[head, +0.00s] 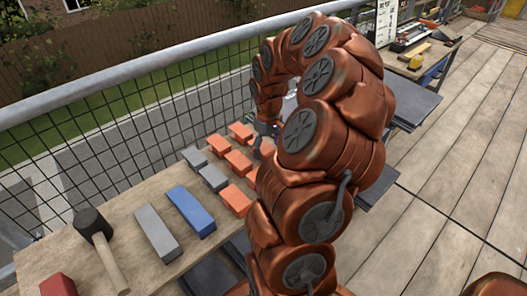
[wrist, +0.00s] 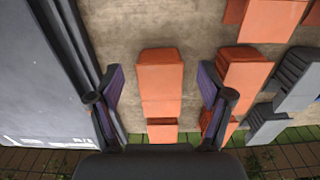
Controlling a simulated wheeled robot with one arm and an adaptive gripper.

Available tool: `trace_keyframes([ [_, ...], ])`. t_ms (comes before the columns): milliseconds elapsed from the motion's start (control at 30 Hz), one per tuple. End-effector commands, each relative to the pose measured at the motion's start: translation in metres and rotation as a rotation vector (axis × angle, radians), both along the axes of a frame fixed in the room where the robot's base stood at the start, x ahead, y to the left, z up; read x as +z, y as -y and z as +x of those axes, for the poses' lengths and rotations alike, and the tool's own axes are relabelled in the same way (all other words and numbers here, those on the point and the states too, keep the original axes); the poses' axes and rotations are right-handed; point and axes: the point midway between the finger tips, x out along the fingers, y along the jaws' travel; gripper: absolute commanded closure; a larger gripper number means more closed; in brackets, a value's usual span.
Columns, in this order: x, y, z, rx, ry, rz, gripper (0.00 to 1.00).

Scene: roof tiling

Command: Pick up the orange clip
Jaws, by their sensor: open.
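An orange clip (wrist: 160,82) lies on the wooden bench top in the middle of the wrist view. My gripper (wrist: 160,104) is open, with one dark finger on each side of this clip. A gap shows on the left; the right finger is close to a second orange clip (wrist: 240,82). I cannot tell how high the fingers are above the bench. In the head view several orange clips (head: 238,162) lie in rows, and my gripper (head: 266,130) is above their far right side, partly hidden by my arm.
Grey clips (head: 213,178) lie beside the orange ones; more grey clips (wrist: 297,78) are at the right of the wrist view. A blue block (head: 190,211), a grey block (head: 157,232) and a mallet (head: 94,232) lie nearer on the bench. A mesh railing (head: 130,128) runs behind.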

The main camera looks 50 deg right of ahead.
Motion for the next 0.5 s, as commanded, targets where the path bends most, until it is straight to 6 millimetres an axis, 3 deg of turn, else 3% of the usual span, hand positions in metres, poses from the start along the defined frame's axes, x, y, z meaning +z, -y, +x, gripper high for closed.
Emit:
trace_keyframes([
  [133, -0.0151, 0.0002, -0.0008, 0.0, -0.004, 0.0, 0.21],
  [367, -0.0162, 0.0005, -0.0002, 0.0, -0.002, -0.001, 0.22],
  [500, -0.0162, 0.0004, -0.0002, 0.0, -0.002, 0.0, 0.36],
])
